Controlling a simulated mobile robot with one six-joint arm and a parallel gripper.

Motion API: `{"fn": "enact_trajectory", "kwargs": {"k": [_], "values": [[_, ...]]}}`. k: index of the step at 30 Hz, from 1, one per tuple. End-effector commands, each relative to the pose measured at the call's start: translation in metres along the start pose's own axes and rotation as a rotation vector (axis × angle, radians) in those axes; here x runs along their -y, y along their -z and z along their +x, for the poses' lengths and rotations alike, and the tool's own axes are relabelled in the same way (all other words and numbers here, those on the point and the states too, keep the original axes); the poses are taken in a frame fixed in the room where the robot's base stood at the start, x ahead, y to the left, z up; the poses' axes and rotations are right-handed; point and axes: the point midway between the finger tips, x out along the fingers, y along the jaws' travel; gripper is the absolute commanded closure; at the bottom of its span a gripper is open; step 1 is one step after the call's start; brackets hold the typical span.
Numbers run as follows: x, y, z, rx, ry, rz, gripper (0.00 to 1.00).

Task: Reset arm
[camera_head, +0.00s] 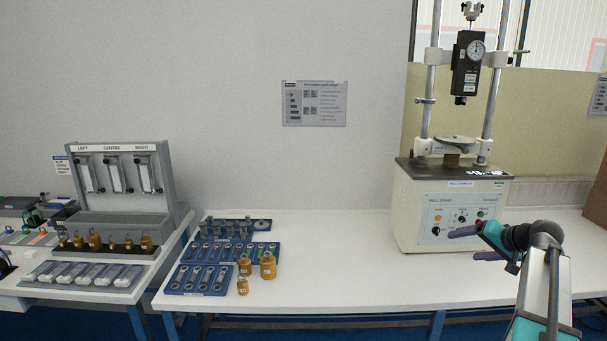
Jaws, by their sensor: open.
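My arm rises from the bottom right corner.
A white table (340,260) has clear room in its middle. Blue trays (200,279) with small metal parts and several brass weights (267,265) stand at its left. A grey rack (120,190) marked LEFT, CENTRE, RIGHT stands on another table at the far left.

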Motion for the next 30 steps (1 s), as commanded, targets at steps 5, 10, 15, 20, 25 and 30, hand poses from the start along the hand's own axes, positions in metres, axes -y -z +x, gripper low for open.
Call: {"fn": "enact_trajectory", "kwargs": {"k": [5, 10, 15, 20, 25, 30], "values": [[-0.009, -0.067, 0.057, 0.109, -0.032, 0.008, 0.22], [-0.017, -0.130, 0.101, 0.209, -0.067, 0.010, 0.22], [-0.025, -0.196, 0.138, 0.309, -0.104, 0.004, 0.22], [-0.032, -0.260, 0.166, 0.403, -0.141, -0.006, 0.22], [-0.039, -0.329, 0.188, 0.502, -0.184, -0.026, 0.22], [-0.048, -0.398, 0.202, 0.601, -0.229, -0.050, 0.22]]}}
